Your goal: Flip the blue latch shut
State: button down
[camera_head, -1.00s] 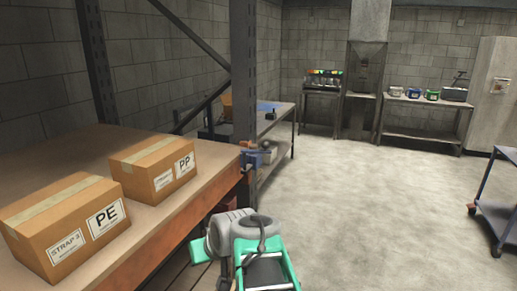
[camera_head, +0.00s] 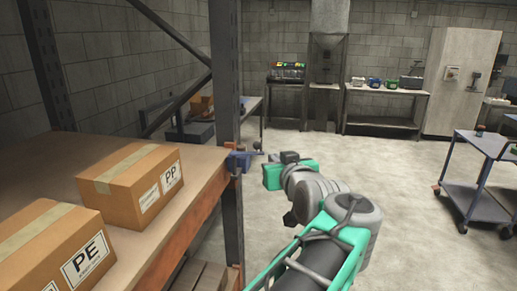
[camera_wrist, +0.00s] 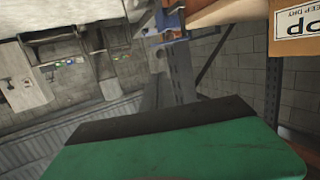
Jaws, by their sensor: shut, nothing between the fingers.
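The blue latch (camera_head: 240,160) is on the dark upright post at the front corner of the wooden shelf. A thin arm sticks out from it to the right. In the wrist view the latch (camera_wrist: 170,18) shows small near the top, partly cut off by the frame edge. My gripper (camera_head: 273,176) is a green block just right of the latch in the head view, with a visible gap between them. It is shut and empty. Its green body with a dark edge (camera_wrist: 165,130) fills the lower wrist view; separate fingertips cannot be made out.
Two cardboard boxes, one marked PP (camera_head: 132,185) and one marked PE (camera_head: 55,245), sit on the shelf (camera_head: 200,190). The dark post (camera_head: 226,100) rises beside the latch. A blue cart (camera_head: 480,175) stands right. The concrete floor between is clear.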

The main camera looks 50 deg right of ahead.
aim_at(259, 146)
jog(key=p+x, duration=0.5)
jog(key=x, duration=0.9)
jog(key=shift+w+a+f, duration=0.1)
jog(key=shift+w+f, duration=0.05)
